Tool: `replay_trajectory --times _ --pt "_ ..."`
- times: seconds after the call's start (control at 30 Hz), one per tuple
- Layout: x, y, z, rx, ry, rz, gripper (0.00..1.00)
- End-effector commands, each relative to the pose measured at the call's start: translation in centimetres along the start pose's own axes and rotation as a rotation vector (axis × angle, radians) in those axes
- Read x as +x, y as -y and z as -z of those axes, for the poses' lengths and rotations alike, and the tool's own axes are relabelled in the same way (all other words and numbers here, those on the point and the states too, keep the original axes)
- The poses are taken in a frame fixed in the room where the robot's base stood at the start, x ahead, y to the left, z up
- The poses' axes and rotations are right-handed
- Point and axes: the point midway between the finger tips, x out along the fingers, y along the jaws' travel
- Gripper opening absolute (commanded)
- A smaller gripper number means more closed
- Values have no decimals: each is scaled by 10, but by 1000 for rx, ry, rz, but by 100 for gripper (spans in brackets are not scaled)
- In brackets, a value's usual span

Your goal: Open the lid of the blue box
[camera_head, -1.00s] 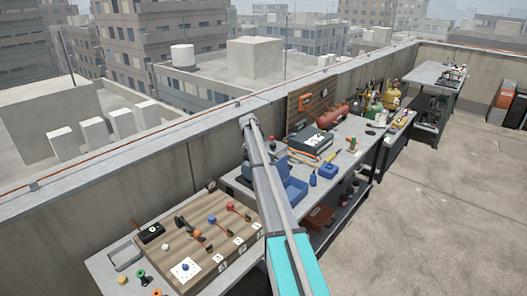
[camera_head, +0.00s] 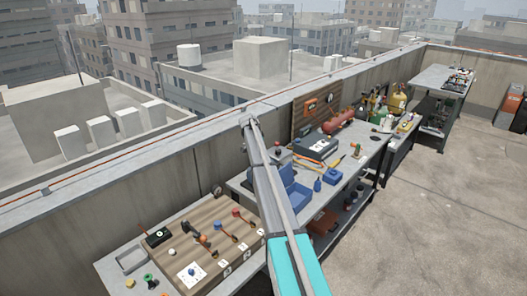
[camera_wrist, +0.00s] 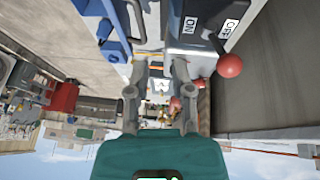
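The blue box (camera_head: 296,194) sits on the bench in the head view, partly hidden behind my arm. A blue panel that looks like its raised lid stands at its back, but I cannot tell for sure how far it is open. In the wrist view, a blue body with a handle-like edge (camera_wrist: 98,28) shows at the top left, probably the same box. My gripper (camera_wrist: 159,70) is open, its two fingers apart with nothing seen between them. The blue part lies beyond and left of the fingers. The gripper itself does not show clearly in the head view.
In the wrist view, a lever with a red ball (camera_wrist: 230,65) on an ON/OFF panel (camera_wrist: 205,25) is close to the right finger. A small blue container (camera_head: 332,176) and blue bottle (camera_head: 317,186) stand right of the box. A wooden board with knobs (camera_head: 215,235) lies left.

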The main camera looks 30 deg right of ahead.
Motion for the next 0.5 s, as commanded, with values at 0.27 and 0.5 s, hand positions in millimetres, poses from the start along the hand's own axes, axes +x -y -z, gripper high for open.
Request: replay_trajectory --times 0.27,0.5 --pt "-15 4 1 0 0 0 30" --pt "-26 7 1 0 0 0 30"
